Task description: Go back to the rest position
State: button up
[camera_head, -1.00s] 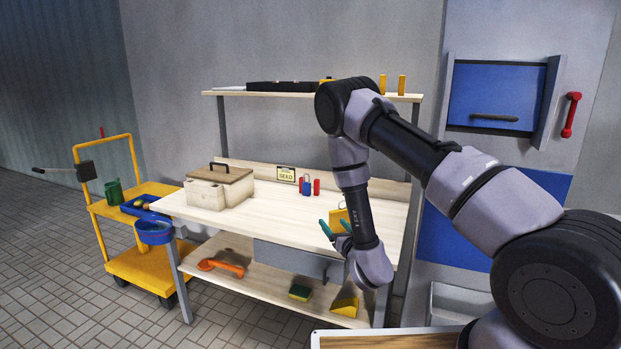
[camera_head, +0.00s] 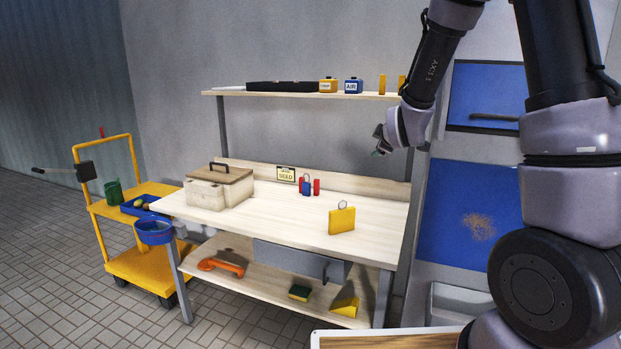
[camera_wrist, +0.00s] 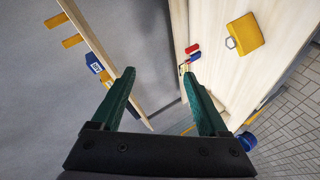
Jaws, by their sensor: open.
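My gripper (camera_head: 380,149) is raised above the right end of the workbench (camera_head: 285,218), in front of the back wall. In the wrist view its two green fingers (camera_wrist: 160,84) stand wide apart with nothing between them. A yellow block with a metal loop (camera_head: 342,219) stands on the benchtop below and left of my gripper, apart from it. The block also shows in the wrist view (camera_wrist: 245,35) at the upper right. The gripper is small and partly hidden by my wrist in the head view.
The upper shelf (camera_head: 225,93) carries a black tray, yellow and blue boxes and yellow posts. Red and blue padlocks (camera_head: 306,187) and a wooden box (camera_head: 219,187) are on the bench. A yellow cart (camera_head: 140,270) stands left. A blue-panelled cabinet (camera_head: 470,200) is behind my arm.

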jog(key=s+d+r+m+g+y, duration=0.1)
jog(key=s+d+r+m+g, duration=0.1)
jog(key=s+r+m, duration=0.4)
jog(key=s+d+r+m+g, duration=0.1)
jog(key=s+r+m, duration=0.3)
jog(key=s, duration=0.5)
jog(key=s+r+m+g, duration=0.1)
jog(key=s+m, duration=0.2)
jog(key=s, duration=0.6)
jog(key=s+d+r+m+g+y, duration=0.1)
jog(key=s+r+m+g, duration=0.1)
jog(key=s, duration=0.6)
jog(key=shift+s+d+m, duration=0.2)
jog(key=shift+s+m, duration=0.15)
jog(key=shift+m, duration=0.55)
